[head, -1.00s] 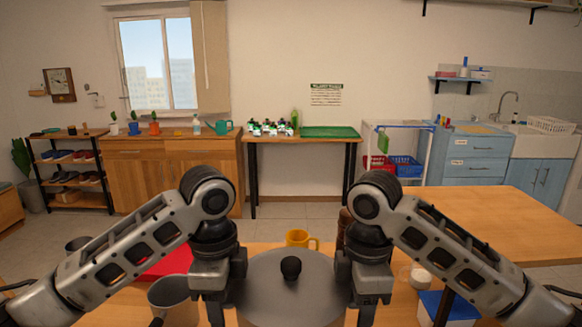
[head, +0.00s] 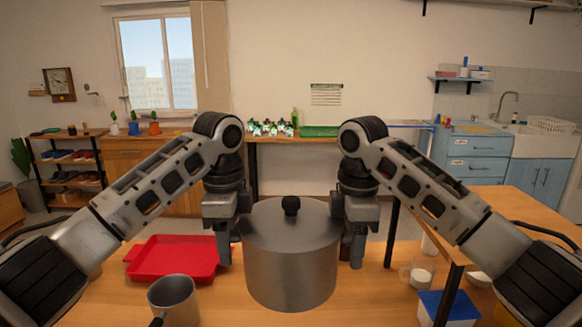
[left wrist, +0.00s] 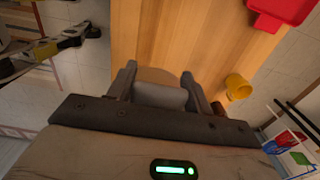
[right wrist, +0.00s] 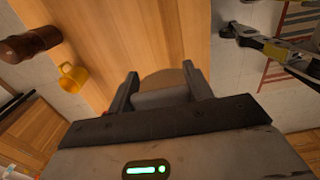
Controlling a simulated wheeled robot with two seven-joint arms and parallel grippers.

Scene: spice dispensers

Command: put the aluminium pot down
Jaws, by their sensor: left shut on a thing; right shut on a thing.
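The aluminium pot (head: 290,262) is upright, with a flat lid and black knob (head: 291,205), in the middle of the head view. My left gripper (head: 226,252) is at its left side and my right gripper (head: 355,252) at its right side. Both are shut on it. In the left wrist view a grey part of the pot (left wrist: 158,95) sits between the fingers; the right wrist view shows the same on its side (right wrist: 162,97). I cannot tell whether the pot's base touches the table (head: 385,300).
A red tray (head: 175,262) lies left of the pot. A grey, dark-handled vessel (head: 173,299) stands front left. A yellow mug (right wrist: 73,78) and brown object (right wrist: 32,43) show in the right wrist view.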

